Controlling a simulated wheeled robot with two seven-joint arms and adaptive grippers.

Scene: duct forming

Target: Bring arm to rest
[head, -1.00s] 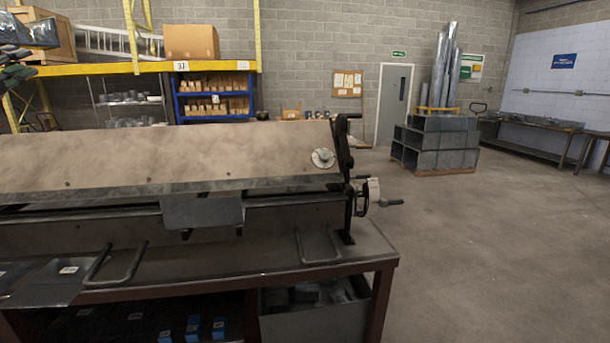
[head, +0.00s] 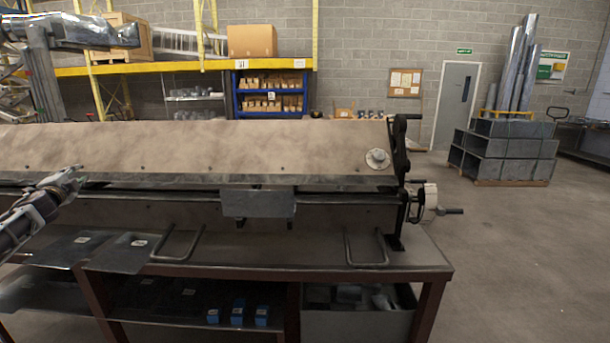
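My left gripper (head: 72,180) comes in from the left edge of the head view, in front of the left part of the bending brake (head: 225,150). It is small and seen from the side, so I cannot tell whether its fingers are open or shut. I see nothing clearly held in it. A small grey metal sheet (head: 258,203) sits at the middle of the brake, below its long beige leaf, apart from my gripper. My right gripper is not in view.
The brake stands on a steel bench (head: 315,252) with two bar handles in front. Flat sheets (head: 122,252) lie at the bench's left. Blue boxes (head: 238,312) and a grey bin (head: 355,322) are below. Stacked ducts (head: 503,150) stand back right; the right floor is clear.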

